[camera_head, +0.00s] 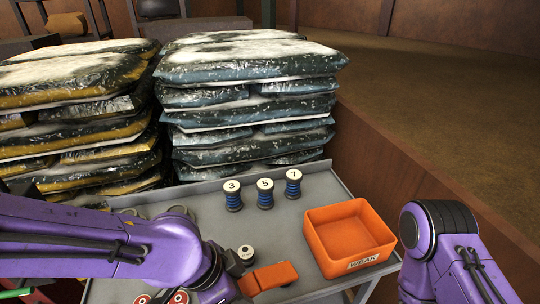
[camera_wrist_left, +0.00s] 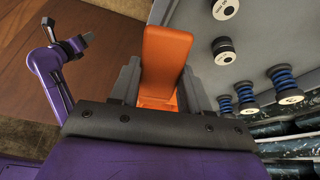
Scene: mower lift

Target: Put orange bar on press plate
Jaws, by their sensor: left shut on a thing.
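The orange bar (camera_head: 270,278) is held at the lower middle of the head view, over the grey table. In the left wrist view the orange bar (camera_wrist_left: 166,55) stands lengthwise between the two grey fingers of my left gripper (camera_wrist_left: 161,85), which is shut on it. I cannot make out a press plate.
Blue springs with white tops numbered 3, 5 and 7 (camera_head: 265,193) stand on the grey table (camera_head: 207,205). An orange bin (camera_head: 348,238) labelled WEAK is at the right. A black-and-white cylinder (camera_head: 246,254) stands near the bar. Stacked bags (camera_head: 250,105) rise behind the table.

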